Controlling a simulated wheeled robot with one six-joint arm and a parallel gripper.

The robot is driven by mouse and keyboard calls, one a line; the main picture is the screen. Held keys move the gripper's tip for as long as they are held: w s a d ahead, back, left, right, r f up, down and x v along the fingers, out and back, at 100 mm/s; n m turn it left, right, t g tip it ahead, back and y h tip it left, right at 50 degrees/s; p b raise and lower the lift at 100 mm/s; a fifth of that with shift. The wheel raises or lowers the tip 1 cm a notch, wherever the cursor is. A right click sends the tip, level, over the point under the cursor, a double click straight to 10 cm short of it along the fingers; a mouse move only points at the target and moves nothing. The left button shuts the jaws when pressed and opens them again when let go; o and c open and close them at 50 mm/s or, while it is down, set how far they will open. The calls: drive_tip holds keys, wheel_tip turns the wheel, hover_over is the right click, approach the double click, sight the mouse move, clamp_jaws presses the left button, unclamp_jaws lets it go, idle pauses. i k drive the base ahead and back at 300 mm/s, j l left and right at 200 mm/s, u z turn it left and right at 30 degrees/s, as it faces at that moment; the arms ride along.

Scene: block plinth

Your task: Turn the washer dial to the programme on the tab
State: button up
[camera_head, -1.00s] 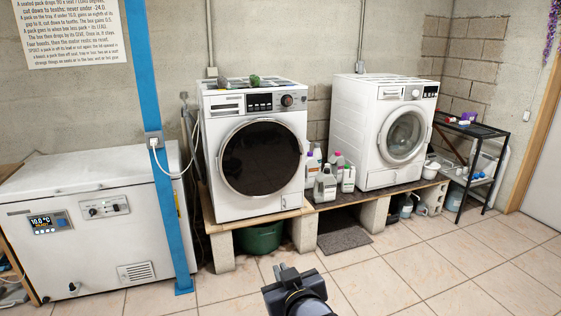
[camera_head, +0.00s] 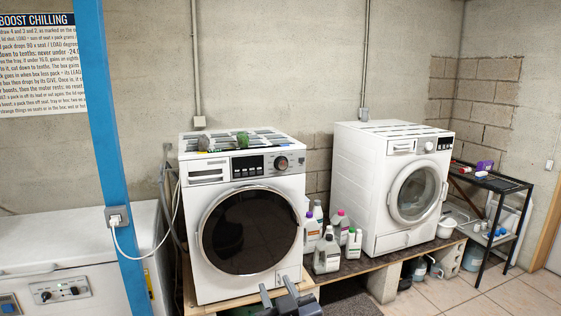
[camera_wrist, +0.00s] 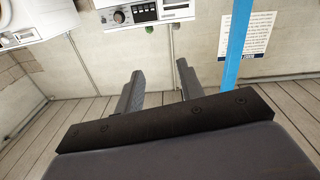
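The left white washer (camera_head: 186,255) has a round dark door, and its dial (camera_head: 282,163) sits at the right of the control panel, beside a dark display. In the wrist view, upside down, the dial (camera_wrist: 119,17) is at the top, left of the panel buttons. The dial's pointer and marks are too small to read. I cannot make out a programme tab. My gripper (camera_head: 279,291) is low in front of the washer, apart from it. In the wrist view, my gripper (camera_wrist: 160,78) has its two fingers spread with nothing between them.
A second washer (camera_head: 354,185) and several bottles (camera_head: 327,255) stand to the right. A blue post (camera_head: 108,150), a cable and a chest freezer (camera_head: 30,243) are left. Clear floor shows at lower right.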

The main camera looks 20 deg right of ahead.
sight(282, 164)
drive_tip(key=i+l, duration=0.35)
drive_tip(key=i, duration=0.2)
drive_tip(key=i+l, duration=0.35)
drive_tip(key=i, duration=0.15)
drive_tip(key=i+l, duration=0.35)
drive_tip(key=i, duration=0.2)
drive_tip(key=i+l, duration=0.35)
drive_tip(key=i, duration=0.2)
drive_tip(key=u, duration=0.05)
